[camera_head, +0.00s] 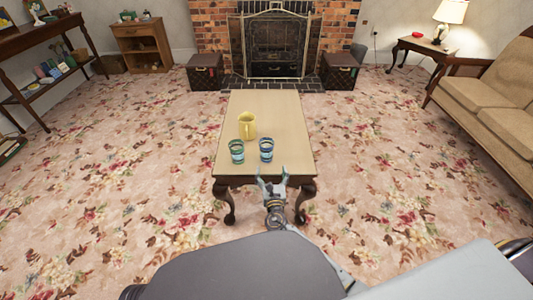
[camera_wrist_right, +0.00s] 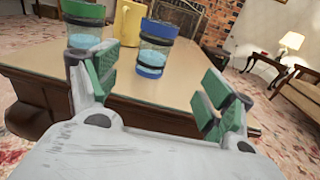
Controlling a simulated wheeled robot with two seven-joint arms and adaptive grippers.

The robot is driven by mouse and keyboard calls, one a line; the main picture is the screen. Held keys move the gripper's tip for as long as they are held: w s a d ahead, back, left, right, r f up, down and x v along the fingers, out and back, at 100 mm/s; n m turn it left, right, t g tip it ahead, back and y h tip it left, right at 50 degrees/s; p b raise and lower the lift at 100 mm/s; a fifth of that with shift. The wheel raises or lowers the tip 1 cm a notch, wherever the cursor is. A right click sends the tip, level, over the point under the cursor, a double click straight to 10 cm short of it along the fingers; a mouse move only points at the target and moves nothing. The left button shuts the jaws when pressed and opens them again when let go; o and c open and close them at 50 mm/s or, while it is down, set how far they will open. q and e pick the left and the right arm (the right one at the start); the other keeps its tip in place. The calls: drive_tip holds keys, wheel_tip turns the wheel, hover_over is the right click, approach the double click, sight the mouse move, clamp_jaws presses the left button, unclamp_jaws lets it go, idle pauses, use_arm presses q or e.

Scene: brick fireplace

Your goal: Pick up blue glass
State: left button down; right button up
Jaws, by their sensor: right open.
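The blue glass (camera_head: 266,150) stands upright on the coffee table (camera_head: 285,115) near its front edge. In the right wrist view, the blue glass (camera_wrist_right: 155,50) stands beyond and between my open fingers. A green-banded glass (camera_head: 237,151) stands to its left, and a yellow mug (camera_head: 247,125) stands behind the two. The wrist view also shows the green-banded glass (camera_wrist_right: 86,27), partly covered by a finger, and the mug (camera_wrist_right: 127,22). My right gripper (camera_head: 271,174) is open and empty at the table's front edge, a little short of the blue glass. My left gripper is not in view.
The table's right and far parts are bare. A beige sofa (camera_head: 490,88) stands at the right and a dark shelf (camera_head: 40,32) at the left. Two dark trunks (camera_head: 205,72) (camera_head: 339,72) flank the brick fireplace (camera_head: 273,45). The flowered carpet around the table is clear.

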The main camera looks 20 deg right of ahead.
sight(268, 154)
drive_tip(key=shift+w+a+n, duration=0.1)
drive_tip(key=shift+a+n, duration=0.1)
drive_tip(key=shift+n, duration=0.1)
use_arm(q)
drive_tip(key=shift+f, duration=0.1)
use_arm(e)
drive_tip(key=shift+w, duration=0.15)
drive_tip(key=shift+b+x, duration=1)
drive_tip(key=shift+x, duration=2.6)
drive_tip(key=shift+w+d, duration=0.1)
drive_tip(key=shift+w, duration=0.45)
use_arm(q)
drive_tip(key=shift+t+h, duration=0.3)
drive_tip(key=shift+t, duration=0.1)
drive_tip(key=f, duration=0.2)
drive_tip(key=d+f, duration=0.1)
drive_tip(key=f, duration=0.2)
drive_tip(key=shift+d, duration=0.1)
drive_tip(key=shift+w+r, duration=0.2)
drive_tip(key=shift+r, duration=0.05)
use_arm(e)
drive_tip(key=shift+w, duration=0.1)
